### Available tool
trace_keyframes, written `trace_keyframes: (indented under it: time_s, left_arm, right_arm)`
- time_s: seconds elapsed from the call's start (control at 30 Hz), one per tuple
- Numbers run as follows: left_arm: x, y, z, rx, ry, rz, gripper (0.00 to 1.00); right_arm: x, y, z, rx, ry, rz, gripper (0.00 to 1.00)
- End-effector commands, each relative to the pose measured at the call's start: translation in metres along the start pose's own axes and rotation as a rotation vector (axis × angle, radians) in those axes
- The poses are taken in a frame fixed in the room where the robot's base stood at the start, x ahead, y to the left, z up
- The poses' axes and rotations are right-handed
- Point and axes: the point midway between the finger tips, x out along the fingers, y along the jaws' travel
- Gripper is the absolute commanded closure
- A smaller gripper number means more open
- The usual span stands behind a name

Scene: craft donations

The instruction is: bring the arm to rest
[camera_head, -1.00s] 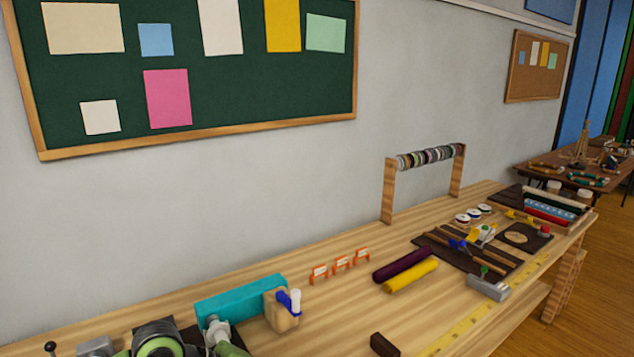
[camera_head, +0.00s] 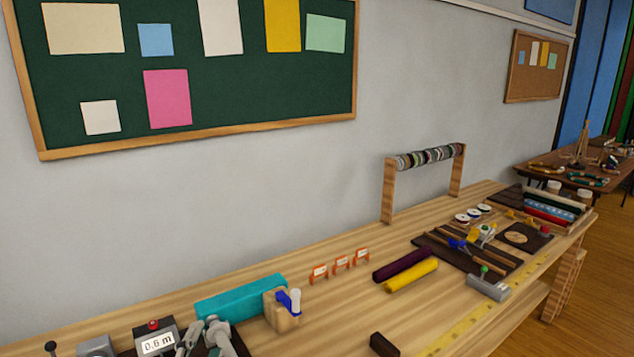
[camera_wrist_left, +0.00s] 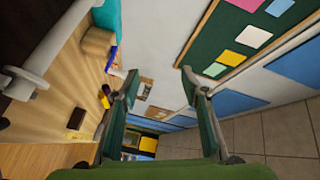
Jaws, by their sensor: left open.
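My left gripper (camera_wrist_left: 158,82) is open in the left wrist view. Its two dark green fingers with grey tips stand well apart, with nothing between them. It points along the bench, and the wall and floor show beyond the fingers. My right gripper does not show.
The wooden bench (camera_head: 335,313) holds a turquoise block (camera_head: 240,297), a box with a 0.6 m display (camera_head: 157,342), a purple roll (camera_head: 403,263), a yellow roll (camera_head: 411,275) and a spool rack (camera_head: 389,195). The bench middle between block and rolls is mostly clear.

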Motion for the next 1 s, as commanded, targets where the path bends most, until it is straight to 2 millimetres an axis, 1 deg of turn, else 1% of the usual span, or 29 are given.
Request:
trace_keyframes:
  time_s: [0.03,0.07,0.1,0.17,0.2,0.23,0.3,0.37,0.4,0.47,0.5,0.57,0.63,0.7,0.87,0.97,1.0]
  left_arm:
    - [-0.012,0.028,0.024,-0.121,-0.094,0.096,0.59]
    - [-0.021,0.044,0.038,-0.192,-0.153,0.152,0.59]
    - [-0.035,0.067,0.053,-0.283,-0.229,0.226,0.59]
    - [-0.059,0.099,0.072,-0.405,-0.342,0.327,0.59]
    - [-0.076,0.119,0.081,-0.478,-0.412,0.390,0.59]
    - [-0.089,0.132,0.087,-0.526,-0.462,0.434,0.59]
    - [-0.118,0.158,0.095,-0.620,-0.567,0.522,0.59]
    - [-0.142,0.176,0.100,-0.688,-0.650,0.589,0.59]
    - [-0.158,0.186,0.102,-0.726,-0.700,0.629,0.59]
    - [-0.181,0.200,0.103,-0.779,-0.772,0.687,0.59]
    - [-0.197,0.208,0.103,-0.810,-0.820,0.724,0.59]
    - [-0.219,0.218,0.102,-0.852,-0.888,0.776,0.59]
    - [-0.246,0.228,0.100,-0.897,-0.967,0.835,0.59]
    - [-0.237,0.247,0.107,-0.890,-0.971,0.836,0.59]
    - [-0.226,0.290,0.122,-0.880,-0.982,0.848,0.59]
    - [-0.223,0.323,0.134,-0.873,-0.992,0.858,0.59]
    - [-0.222,0.338,0.140,-0.870,-0.996,0.863,0.59]
  right_arm:
    - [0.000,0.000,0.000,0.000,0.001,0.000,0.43]
    - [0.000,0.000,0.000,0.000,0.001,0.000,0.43]
    - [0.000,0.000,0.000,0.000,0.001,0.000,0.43]
    - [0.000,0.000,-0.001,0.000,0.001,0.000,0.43]
    - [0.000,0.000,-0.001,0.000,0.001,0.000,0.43]
    - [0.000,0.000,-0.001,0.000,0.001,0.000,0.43]
    - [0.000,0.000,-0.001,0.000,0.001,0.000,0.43]
    - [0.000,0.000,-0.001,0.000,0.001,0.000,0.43]
    - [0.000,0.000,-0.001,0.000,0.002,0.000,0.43]
    - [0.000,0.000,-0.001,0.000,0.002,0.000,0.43]
    - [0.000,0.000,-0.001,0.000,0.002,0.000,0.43]
    - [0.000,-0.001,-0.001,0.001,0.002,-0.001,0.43]
    - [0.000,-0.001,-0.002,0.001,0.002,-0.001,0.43]
    - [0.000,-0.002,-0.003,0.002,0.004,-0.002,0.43]
    - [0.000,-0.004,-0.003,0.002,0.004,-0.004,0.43]
    - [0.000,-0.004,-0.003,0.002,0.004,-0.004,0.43]
    - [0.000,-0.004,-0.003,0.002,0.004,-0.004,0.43]
